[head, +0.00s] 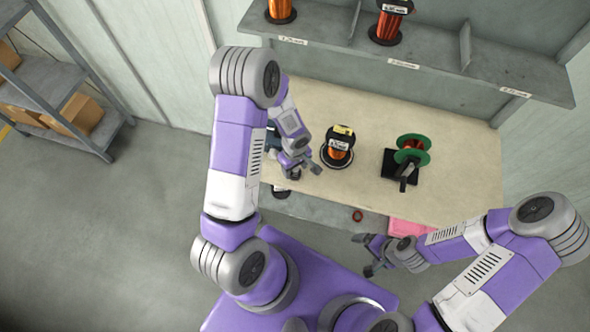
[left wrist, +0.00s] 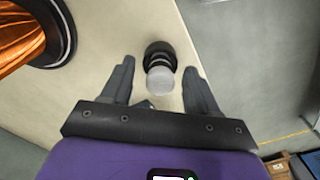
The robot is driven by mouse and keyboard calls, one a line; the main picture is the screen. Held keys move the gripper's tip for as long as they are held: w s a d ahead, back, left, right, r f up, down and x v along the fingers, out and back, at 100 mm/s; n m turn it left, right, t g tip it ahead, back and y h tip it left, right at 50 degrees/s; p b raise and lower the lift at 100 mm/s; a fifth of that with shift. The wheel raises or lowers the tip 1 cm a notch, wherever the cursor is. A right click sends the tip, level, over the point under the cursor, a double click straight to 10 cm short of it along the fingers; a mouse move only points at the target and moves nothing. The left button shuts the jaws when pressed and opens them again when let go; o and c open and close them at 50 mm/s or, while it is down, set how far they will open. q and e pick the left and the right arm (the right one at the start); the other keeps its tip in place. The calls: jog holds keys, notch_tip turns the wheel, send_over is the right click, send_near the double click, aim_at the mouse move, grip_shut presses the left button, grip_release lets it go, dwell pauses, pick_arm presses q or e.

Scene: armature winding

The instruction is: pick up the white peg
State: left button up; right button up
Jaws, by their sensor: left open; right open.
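The white peg (left wrist: 160,80) shows in the left wrist view, with a dark round base or end at its far side. It lies between the two fingertips of my left gripper (left wrist: 159,66), with a gap on both sides. In the head view my left gripper (head: 301,174) is open over the left front part of the table. I cannot make out the peg clearly there. My right gripper (head: 364,255) is open and empty, in front of the table's front edge.
A copper wire spool (head: 339,148) stands right of my left gripper. A black stand with a green-flanged reel (head: 412,150) is farther right on the table (head: 465,155). A pink object (head: 408,227) lies near the front edge. A shelf (head: 430,58) with spools runs above the back.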

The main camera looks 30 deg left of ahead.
pick_arm(q)
grip_shut()
notch_tip(320, 180, up, 10)
jog(key=shift+r+p, duration=0.1)
jog(key=shift+p, duration=0.5)
